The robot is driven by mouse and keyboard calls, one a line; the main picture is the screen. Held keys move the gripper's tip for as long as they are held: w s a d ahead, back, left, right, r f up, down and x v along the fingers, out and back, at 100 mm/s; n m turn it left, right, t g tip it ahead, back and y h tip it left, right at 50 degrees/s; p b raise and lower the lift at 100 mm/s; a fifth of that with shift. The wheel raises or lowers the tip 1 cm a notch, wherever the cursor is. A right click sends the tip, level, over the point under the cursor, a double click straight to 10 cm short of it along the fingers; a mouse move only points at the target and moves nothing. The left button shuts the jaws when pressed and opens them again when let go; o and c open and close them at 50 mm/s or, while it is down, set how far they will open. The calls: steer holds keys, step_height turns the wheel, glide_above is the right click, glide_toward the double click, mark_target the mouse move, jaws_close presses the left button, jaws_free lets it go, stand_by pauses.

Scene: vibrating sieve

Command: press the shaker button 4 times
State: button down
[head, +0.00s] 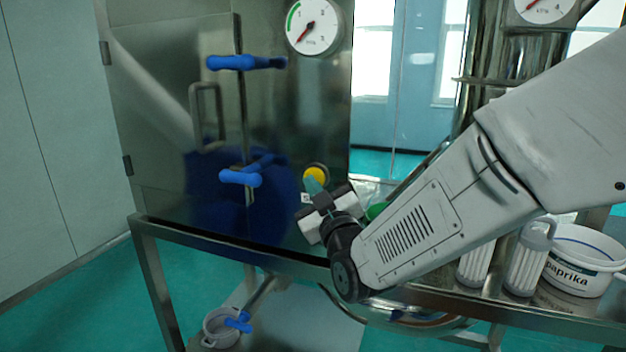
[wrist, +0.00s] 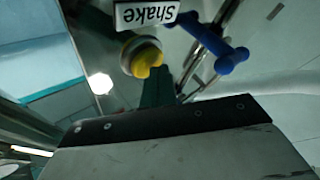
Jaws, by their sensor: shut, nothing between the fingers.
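In the wrist view the button (wrist: 147,62) is near the top, beside a white label reading "Shake" (wrist: 145,14), which appears upside down. My gripper (head: 313,186) is shut and empty, with its teal fingertips just below and in front of the button. In the wrist view the teal fingers (wrist: 158,88) overlap the button's lower edge. I cannot tell whether they touch it.
Blue door handles (head: 240,179) stick out from the cabinet (head: 165,110) left of the button. White bottles (head: 528,258) and a paprika tub (head: 580,262) stand on the steel table at right. A pressure gauge (head: 314,27) is above.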

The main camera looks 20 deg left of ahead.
steer(key=shift+w, duration=0.55)
stand_by(0.4)
steer(key=shift+s, duration=1.25)
steer(key=shift+s+a, duration=0.1)
steer(key=shift+s+a, duration=0.15)
steer(key=shift+s, duration=2.25)
stand_by(0.4)
steer(key=s, duration=0.3)
steer(key=shift+s+a, duration=0.15)
steer(key=shift+s, duration=0.2)
steer(key=shift+w, duration=0.1)
